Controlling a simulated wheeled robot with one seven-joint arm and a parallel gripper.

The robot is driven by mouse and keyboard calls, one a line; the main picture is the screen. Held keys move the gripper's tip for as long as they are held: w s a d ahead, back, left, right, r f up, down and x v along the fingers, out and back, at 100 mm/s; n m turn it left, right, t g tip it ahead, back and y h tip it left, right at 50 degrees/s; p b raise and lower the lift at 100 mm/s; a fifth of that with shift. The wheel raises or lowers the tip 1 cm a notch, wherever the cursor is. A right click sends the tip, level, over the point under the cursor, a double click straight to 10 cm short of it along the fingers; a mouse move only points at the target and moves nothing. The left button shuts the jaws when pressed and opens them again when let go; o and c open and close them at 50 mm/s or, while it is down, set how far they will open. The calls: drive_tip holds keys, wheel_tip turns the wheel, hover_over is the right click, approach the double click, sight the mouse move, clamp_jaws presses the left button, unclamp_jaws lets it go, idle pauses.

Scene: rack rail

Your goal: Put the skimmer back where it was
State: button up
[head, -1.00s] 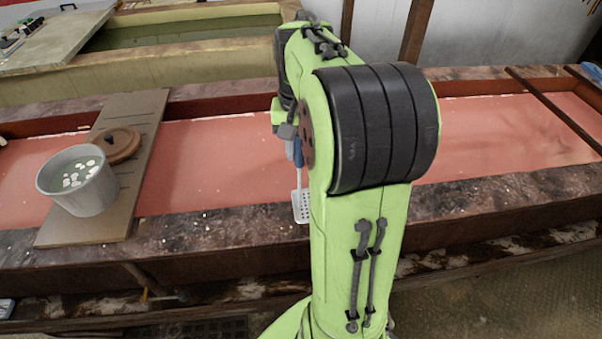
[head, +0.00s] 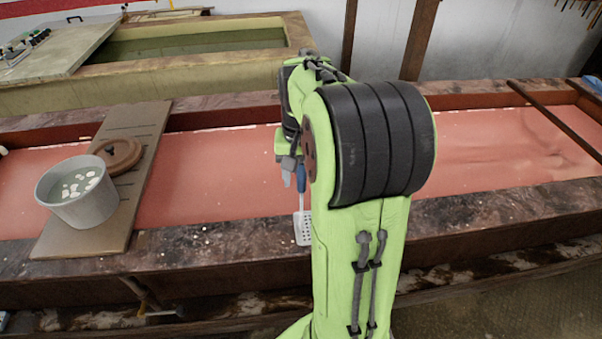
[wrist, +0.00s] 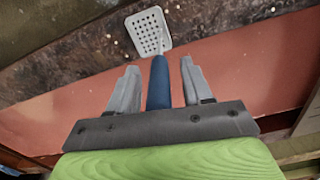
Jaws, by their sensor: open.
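The skimmer has a pale perforated head (wrist: 148,30) and a blue handle (wrist: 158,82). In the head view its head (head: 302,228) shows against the near rim of the long trough, with the blue handle (head: 300,172) above it, partly hidden by my arm. My gripper (wrist: 158,82) is open in the wrist view, one finger on each side of the handle, with a gap on both sides. In the head view one grey finger (head: 287,168) shows beside the handle. I cannot tell what supports the skimmer; the handle's rear end is hidden.
A brown board (head: 62,238) lies across the trough (head: 215,185) at the left. A dark bar (head: 550,112) crosses the trough at the right. The near rim (head: 220,238) is clear.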

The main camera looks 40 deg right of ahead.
wheel_tip(320, 180, up, 12)
drive_tip(key=p, duration=0.3)
drive_tip(key=shift+r, duration=0.2)
drive_tip(key=s+a+f+n+t, duration=0.2)
drive_tip(key=s+a+n, duration=0.2)
drive_tip(key=a, duration=0.5)
drive_tip(key=s+a+f+n+t, duration=0.2)
drive_tip(key=s+a+n+t, duration=0.1)
drive_tip(key=s+a, duration=0.5)
drive_tip(key=shift+s+a+f+n+t, duration=0.15)
drive_tip(key=shift+a+f+n+t, duration=0.2)
drive_tip(key=shift+n, duration=0.45)
